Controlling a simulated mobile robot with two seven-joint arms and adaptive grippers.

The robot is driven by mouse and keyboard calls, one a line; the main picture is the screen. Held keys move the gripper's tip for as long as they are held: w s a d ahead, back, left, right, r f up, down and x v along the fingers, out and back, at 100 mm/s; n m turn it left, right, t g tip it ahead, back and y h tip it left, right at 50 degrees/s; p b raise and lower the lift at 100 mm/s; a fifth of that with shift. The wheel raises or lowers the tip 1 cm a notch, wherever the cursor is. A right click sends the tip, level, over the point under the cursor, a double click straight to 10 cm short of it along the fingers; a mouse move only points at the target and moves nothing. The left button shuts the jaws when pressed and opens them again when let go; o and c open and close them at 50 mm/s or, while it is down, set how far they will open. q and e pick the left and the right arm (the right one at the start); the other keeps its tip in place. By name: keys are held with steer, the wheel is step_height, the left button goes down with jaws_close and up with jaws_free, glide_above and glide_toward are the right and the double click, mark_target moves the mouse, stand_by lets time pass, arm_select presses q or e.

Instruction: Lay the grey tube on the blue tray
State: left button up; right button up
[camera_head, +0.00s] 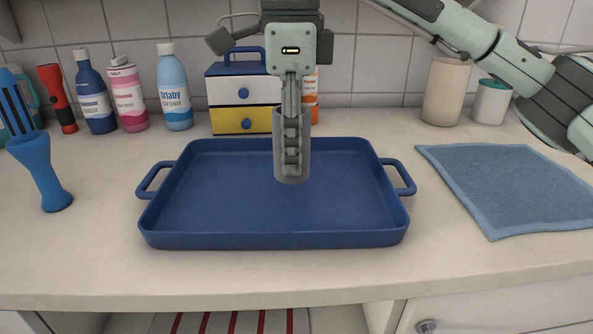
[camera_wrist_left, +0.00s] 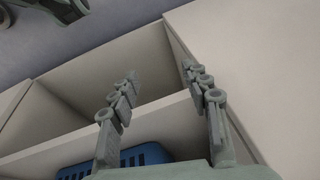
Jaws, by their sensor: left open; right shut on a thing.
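The blue tray (camera_head: 215,240) lies on the pale counter, with a handle at its left and right ends. Its floor is bare. My right gripper (camera_head: 292,165) points down over the tray's middle and is shut on the grey tube (camera_head: 279,135). The tube is upright, with the fingers showing against it. I cannot tell whether its lower end touches the tray floor. My left gripper shows only in the left wrist view (camera_wrist_left: 160,85), open and empty, in front of open shelving.
Behind the tray stand several bottles (camera_head: 173,90), a red flashlight (camera_head: 57,97) and a small drawer box (camera_head: 236,95). A blue cloth (camera_head: 510,185) lies at right, with two canisters (camera_head: 445,92) behind. A blue basket (camera_wrist_left: 140,156) sits in the shelving.

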steer(key=shift+d+f, duration=0.35)
steer(key=shift+f, duration=0.05)
step_height(320, 180, down, 3)
steer(key=shift+f, duration=0.15)
arm_select(q)
steer(key=shift+s+f, duration=0.2)
steer(key=shift+f, duration=0.55)
arm_select(e)
steer(key=shift+f, duration=0.15)
steer(key=shift+f, duration=0.1)
arm_select(q)
steer(key=shift+w+r, duration=0.1)
